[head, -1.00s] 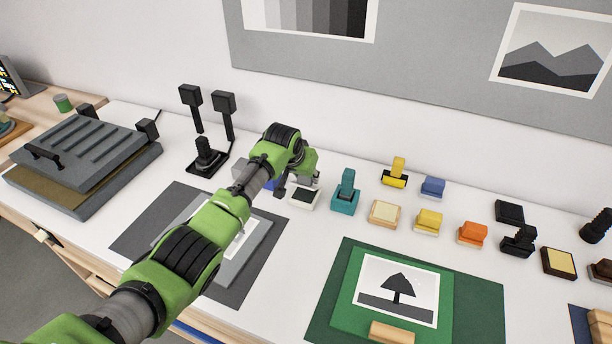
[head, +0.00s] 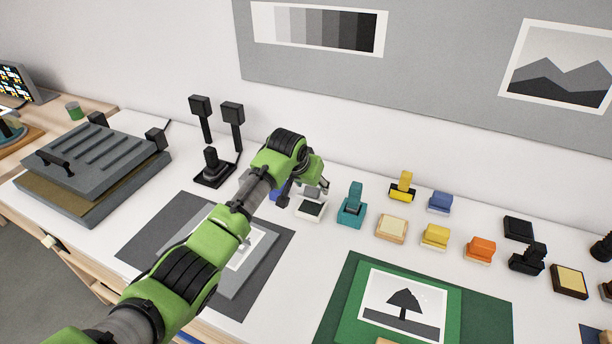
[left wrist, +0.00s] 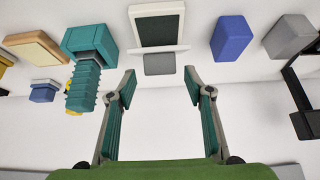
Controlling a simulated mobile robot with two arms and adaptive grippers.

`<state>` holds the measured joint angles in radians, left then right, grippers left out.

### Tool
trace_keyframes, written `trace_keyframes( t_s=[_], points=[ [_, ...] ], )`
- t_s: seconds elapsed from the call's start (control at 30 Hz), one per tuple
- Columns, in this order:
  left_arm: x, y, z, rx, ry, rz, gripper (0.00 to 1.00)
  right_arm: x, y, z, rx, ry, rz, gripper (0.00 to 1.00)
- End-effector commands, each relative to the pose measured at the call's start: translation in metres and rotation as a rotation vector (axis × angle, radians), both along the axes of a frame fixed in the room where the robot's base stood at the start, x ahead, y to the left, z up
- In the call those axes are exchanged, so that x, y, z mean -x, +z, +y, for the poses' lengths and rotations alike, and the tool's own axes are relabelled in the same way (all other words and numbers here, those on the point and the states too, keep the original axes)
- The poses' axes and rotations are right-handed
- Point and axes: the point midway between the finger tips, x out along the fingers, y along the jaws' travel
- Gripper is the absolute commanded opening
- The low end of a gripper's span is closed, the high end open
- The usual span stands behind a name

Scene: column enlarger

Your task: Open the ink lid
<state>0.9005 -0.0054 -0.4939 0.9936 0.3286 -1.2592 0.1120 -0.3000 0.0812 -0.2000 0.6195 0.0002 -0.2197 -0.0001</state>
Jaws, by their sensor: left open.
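The ink pad (head: 308,213) is a small white box with a dark pad face showing, on the white table between a blue block and a teal stamp. In the left wrist view the dark pad (left wrist: 158,30) has a white edge and a grey tab (left wrist: 160,64) below it. The white edge looks like the lid seen edge-on; its exact angle is unclear. My left gripper (head: 312,187) is at the ink pad's far side, partly hidden by its own arm. In the left wrist view its fingers (left wrist: 160,75) are open and empty, with the tab just beyond and between the tips. My right gripper is out of view.
The teal stamp (head: 352,207) stands close right of the ink pad. The blue block (left wrist: 233,38) and a grey block (left wrist: 290,38) are on its other side. Several stamps and pads line the table to the right. A green board (head: 350,290) lies in front.

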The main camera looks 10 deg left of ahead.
Motion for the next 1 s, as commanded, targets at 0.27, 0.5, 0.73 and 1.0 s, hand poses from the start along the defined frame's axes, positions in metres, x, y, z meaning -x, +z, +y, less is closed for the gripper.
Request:
trace_keyframes(
  t_s=[0.27,0.5,0.73,1.0],
  points=[
    [0.025,0.044,0.009,0.001,0.000,-0.003,0.47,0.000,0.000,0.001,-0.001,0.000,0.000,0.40],
    [0.040,0.069,0.013,0.001,0.001,-0.001,0.47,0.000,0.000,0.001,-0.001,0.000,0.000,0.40],
    [0.043,0.073,0.014,0.000,0.001,0.001,0.47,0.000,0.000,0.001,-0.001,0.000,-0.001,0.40],
    [0.042,0.068,0.019,-0.034,-0.031,-0.022,0.11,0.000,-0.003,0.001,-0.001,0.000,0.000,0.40]
  ],
)
